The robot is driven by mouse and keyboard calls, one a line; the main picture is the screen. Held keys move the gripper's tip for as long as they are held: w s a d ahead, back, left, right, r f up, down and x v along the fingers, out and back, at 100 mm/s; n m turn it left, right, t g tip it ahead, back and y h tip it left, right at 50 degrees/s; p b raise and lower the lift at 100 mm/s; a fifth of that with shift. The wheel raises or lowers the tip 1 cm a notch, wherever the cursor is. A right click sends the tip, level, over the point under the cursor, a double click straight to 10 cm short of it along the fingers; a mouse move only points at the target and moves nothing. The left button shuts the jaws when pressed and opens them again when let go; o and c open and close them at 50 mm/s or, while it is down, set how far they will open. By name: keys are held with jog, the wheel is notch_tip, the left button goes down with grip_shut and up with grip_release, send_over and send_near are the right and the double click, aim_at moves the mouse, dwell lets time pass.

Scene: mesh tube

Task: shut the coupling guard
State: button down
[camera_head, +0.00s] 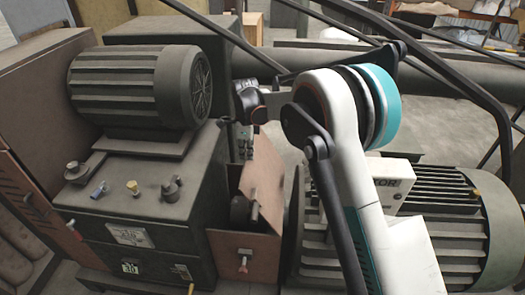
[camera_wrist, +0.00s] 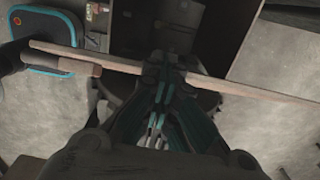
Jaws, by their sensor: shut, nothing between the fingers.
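The coupling guard is a brown-orange box (camera_head: 243,258) between the gear housing and the motor. Its flat lid (camera_head: 265,180) stands raised, close to upright, so the guard is open. In the wrist view the lid (camera_wrist: 240,90) shows nearly edge-on as a thin strip running across the picture. My gripper (camera_head: 242,146) is at the far side of the raised lid, near its top, pointing down; its fingertips are small and partly hidden there. In the wrist view my gripper (camera_wrist: 167,72) is shut and empty, with its fingertips over the lid's strip. I cannot tell whether they touch it.
A grey gear housing (camera_head: 150,220) with knobs and a finned motor (camera_head: 130,85) on top stands at the left. Another finned motor (camera_head: 440,235) stands at the right, partly behind my arm. Dark rails (camera_head: 450,85) cross the back right. Floor shows in the wrist view.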

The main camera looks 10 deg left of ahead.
jog(key=a+f+b, duration=0.4)
jog(key=a+f, duration=1)
jog(key=shift+a+b, duration=0.15)
jog(key=shift+b, duration=0.2)
